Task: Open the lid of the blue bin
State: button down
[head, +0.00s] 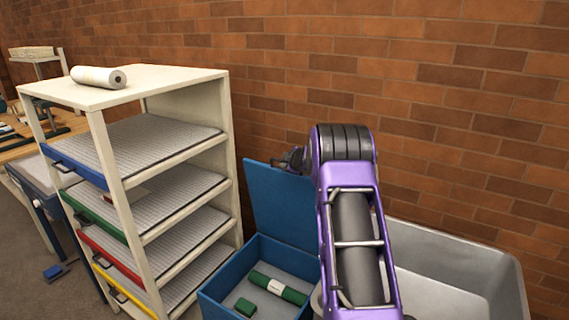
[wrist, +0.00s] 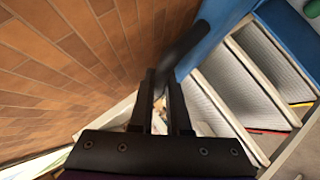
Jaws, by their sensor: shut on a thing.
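The blue bin (head: 222,288) stands on the floor right of the shelf unit. Its lid (head: 283,205) is raised, standing nearly upright at the bin's back, near the brick wall. Inside lie a green roll with a white band and a small green block. My gripper (head: 291,157) is at the top edge of the lid, partly hidden by my purple arm. In the wrist view my gripper (wrist: 160,103) has its fingers close together at a dark bar (wrist: 187,47) beside the blue lid (wrist: 222,14). The exact contact is hard to see.
A white shelf unit (head: 118,170) with coloured-front trays stands close left of the bin, a white roll (head: 98,77) on top. A grey open tub (head: 507,283) is at the right, partly behind my arm. The brick wall (head: 420,75) is close behind the lid.

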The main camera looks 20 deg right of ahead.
jog(key=c, duration=0.9)
grip_release()
jog(key=shift+a, duration=0.15)
jog(key=shift+s, duration=0.1)
jog(key=shift+s+r, duration=0.15)
jog(key=shift+s, duration=0.15)
jog(key=b+v, duration=0.1)
jog(key=v, duration=1.5)
jog(key=shift+s+r, duration=0.15)
jog(key=shift+r, duration=0.1)
